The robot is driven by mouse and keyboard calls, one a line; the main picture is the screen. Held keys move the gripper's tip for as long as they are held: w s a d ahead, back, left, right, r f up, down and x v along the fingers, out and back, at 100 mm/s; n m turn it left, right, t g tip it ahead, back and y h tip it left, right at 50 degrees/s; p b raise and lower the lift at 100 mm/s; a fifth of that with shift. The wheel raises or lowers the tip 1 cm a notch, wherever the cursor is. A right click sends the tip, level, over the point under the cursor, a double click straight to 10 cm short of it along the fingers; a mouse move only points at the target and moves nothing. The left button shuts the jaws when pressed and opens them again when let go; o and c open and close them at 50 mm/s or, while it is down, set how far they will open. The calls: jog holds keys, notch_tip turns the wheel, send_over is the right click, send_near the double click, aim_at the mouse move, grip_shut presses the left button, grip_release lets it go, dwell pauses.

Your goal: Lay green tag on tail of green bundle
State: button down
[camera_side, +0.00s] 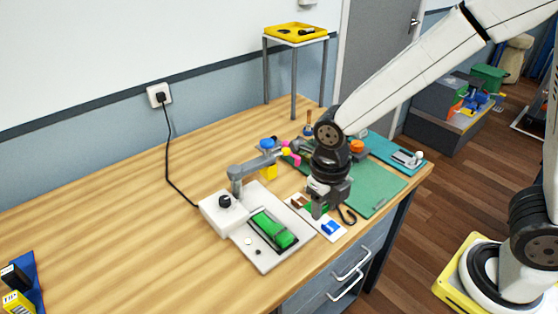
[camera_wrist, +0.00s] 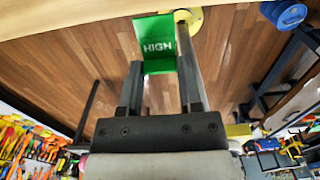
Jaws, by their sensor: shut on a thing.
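The green bundle (camera_side: 275,229) lies on a light grey plate (camera_side: 263,259) near the front edge of the table, inside a dark outline. Its tail is too small to tell apart. My gripper (camera_side: 317,213) points down over a white card (camera_side: 330,236) to the right of the bundle. In the wrist view my gripper (camera_wrist: 160,75) is shut on the green tag (camera_wrist: 156,44), which reads "HIGH" and sits between the fingertips. In the side view the fingers partly hide the green there, and I cannot tell whether the tag touches the card.
A blue tag (camera_side: 331,228) and a brown tag (camera_side: 299,201) lie on the card. A grey device (camera_side: 223,212) with a jointed arm stands left of the bundle. The table's left side is mostly clear.

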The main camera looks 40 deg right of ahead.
jog(key=w+a+f, duration=0.2)
jog(key=w+f, duration=0.2)
jog(key=w, duration=0.4)
send_over(268, 225)
jog(key=s, duration=0.2)
jog(key=f, duration=0.4)
jog(key=shift+w+d, duration=0.1)
jog(key=shift+d, duration=0.15)
jog(key=shift+w+a+f, duration=0.2)
jog(key=shift+w+f, duration=0.4)
jog(key=shift+f, duration=0.1)
jog(key=shift+w+f, duration=0.3)
jog(key=shift+f, duration=1.5)
jog(key=shift+f, duration=0.15)
jog(key=shift+c, duration=1.4)
grip_release()
